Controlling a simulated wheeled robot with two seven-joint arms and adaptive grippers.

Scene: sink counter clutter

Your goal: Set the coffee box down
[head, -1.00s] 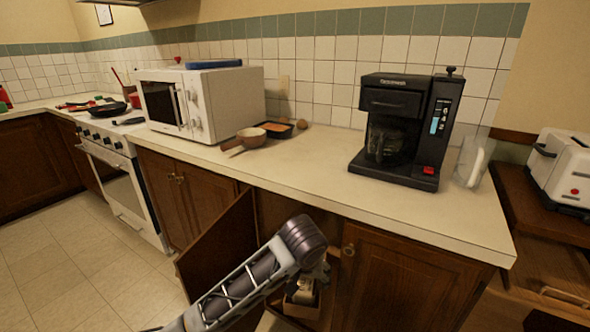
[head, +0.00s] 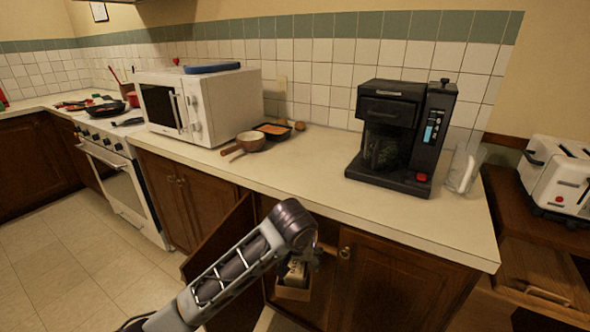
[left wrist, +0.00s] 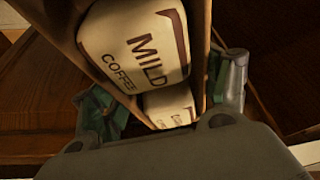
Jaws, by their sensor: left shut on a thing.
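The coffee box (head: 293,292) is an open-topped tan carton holding packs of coffee. In the head view it is in front of the open lower cabinet, partly hidden by my left arm. The left wrist view shows the carton's brown wall (left wrist: 201,45) and two cream packs inside, the nearer one (left wrist: 140,45) reading "MILD COFFEE". My left gripper (left wrist: 165,95) has one green-padded finger on each side of the carton and is shut on it. I cannot tell whether the carton's underside touches anything. My right gripper is not in view.
The cabinet door (head: 222,245) stands open left of the arm. The counter (head: 330,195) above holds a coffee maker (head: 400,140), a clear pitcher (head: 463,168), a saucepan (head: 250,140) and a microwave (head: 205,105). The front middle of the counter is clear.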

